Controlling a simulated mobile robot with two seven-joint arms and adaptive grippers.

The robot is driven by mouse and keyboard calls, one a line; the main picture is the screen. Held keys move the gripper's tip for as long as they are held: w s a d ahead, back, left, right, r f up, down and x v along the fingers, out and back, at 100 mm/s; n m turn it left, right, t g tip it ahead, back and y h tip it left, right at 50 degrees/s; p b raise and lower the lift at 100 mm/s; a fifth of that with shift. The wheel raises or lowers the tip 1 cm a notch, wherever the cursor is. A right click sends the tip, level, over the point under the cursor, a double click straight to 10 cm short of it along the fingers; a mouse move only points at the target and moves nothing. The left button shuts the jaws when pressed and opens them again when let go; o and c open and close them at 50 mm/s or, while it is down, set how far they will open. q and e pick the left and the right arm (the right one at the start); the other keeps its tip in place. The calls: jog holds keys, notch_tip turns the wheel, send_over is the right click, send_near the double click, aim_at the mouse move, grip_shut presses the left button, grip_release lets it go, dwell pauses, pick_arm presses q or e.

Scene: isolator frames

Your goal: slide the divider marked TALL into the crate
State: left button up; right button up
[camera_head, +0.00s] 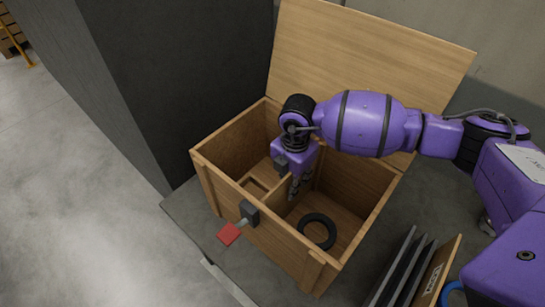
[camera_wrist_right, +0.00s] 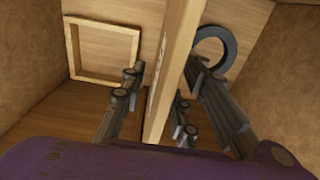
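The open wooden crate (camera_head: 285,240) stands in the middle of the head view, its lid (camera_head: 370,45) raised at the back. A wooden divider (camera_head: 319,165) stands upright inside it, between two compartments; its edge also shows in the right wrist view (camera_wrist_right: 174,65). No TALL mark is readable on it. My right gripper (camera_head: 293,192) reaches down into the crate. In the right wrist view its fingers (camera_wrist_right: 165,92) straddle the divider, with a visible gap on the left side. They look open around it. My left gripper is not in view.
A wooden square frame (camera_wrist_right: 104,48) lies in the left compartment and a black ring (camera_head: 317,231) in the right one. A latch (camera_head: 249,214) with a red tag (camera_head: 229,234) is on the crate's front. Upright dark panels (camera_head: 401,270) and a labelled wooden panel (camera_head: 436,275) stand at lower right.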

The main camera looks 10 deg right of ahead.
notch_tip(320, 180, up, 12)
dwell(0.6)
